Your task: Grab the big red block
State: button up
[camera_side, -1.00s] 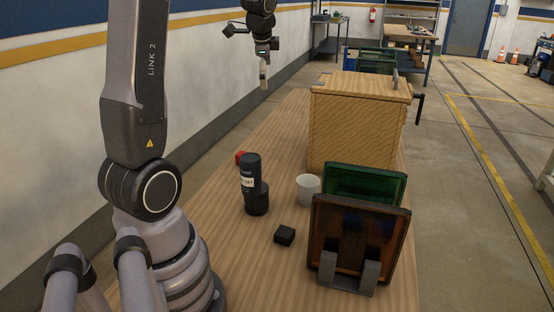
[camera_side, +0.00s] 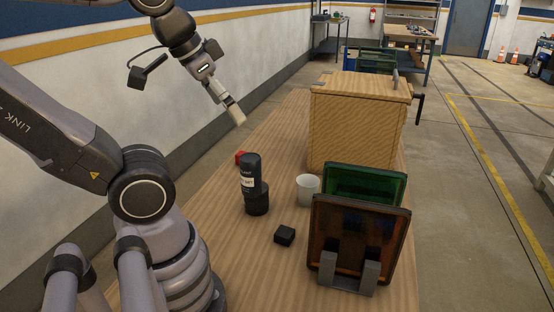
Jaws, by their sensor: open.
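A red block (camera_side: 240,157) lies on the wooden table near its left edge, partly hidden behind a dark bottle; its full size cannot be told. My gripper (camera_side: 238,118) is in the air above and behind the red block in the picture, pointing down and to the right. It is apart from the block and nothing shows between its fingers. The gap between the fingers is hard to see from this side.
The dark bottle (camera_side: 250,173) stands upright on a dark round base in front of the red block.

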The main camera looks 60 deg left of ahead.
jog(key=w+a+f+n+t+y, duration=0.1)
jog(key=w+a, duration=0.4)
jog(key=w, duration=0.2)
jog(key=w+a+f+n+y, duration=0.1)
jog(key=w+a+n, duration=0.1)
jog(key=w+a, duration=0.35)
jog(key=n+t+y, duration=0.2)
jog(key=n+y, duration=0.4)
jog(key=y, duration=0.1)
send_over(239, 155)
jog(key=s+d, duration=0.6)
jog(key=d, duration=0.3)
notch_tip(239, 155, down, 30)
jog(key=x, duration=0.8)
jog(key=shift+f, duration=0.4)
jog(key=shift+x, duration=2.9)
jog(key=shift+f, duration=0.1)
